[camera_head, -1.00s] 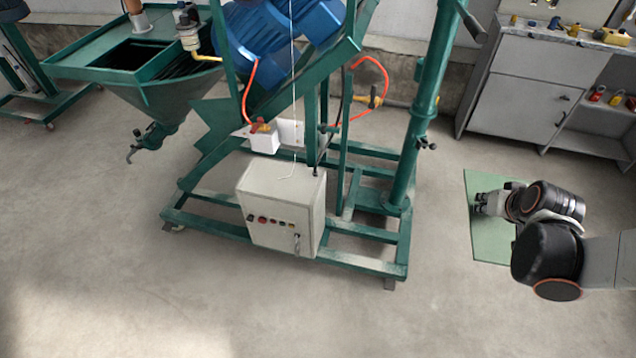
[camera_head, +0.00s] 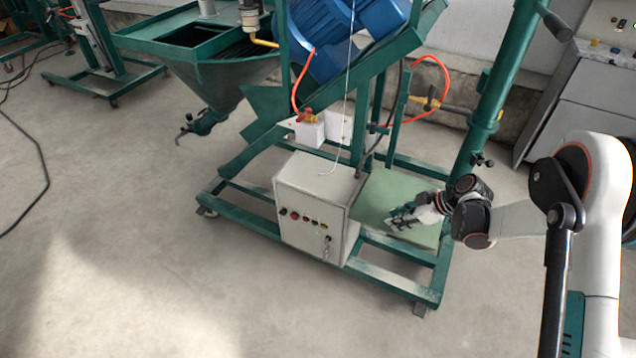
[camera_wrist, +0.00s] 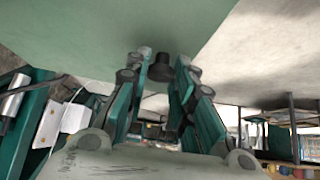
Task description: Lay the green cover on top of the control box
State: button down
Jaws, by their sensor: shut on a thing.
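The green cover (camera_head: 385,190) is a thin flat pale green sheet. In the head view it is just right of the control box (camera_head: 300,225), over the green frame's right part, apart from the box top as far as I can tell. The control box is a light grey cabinet with buttons on its front; its top is bare except for a cord hanging over it. In the wrist view the cover (camera_wrist: 90,30) fills the upper left, beyond my fingertips (camera_wrist: 160,72).
The green frame (camera_head: 390,285) stands around the box, with a thick upright post (camera_head: 490,100) at right. A white cord (camera_head: 345,90) hangs above the box. Small white boxes (camera_head: 310,133) sit behind it. The floor in front is clear.

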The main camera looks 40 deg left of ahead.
aim_at(316, 181)
jog(key=j, duration=0.6)
jog(key=k+j, duration=0.15)
jog(key=j, duration=0.45)
jog(key=j+z, duration=0.1)
jog(key=j, duration=0.55)
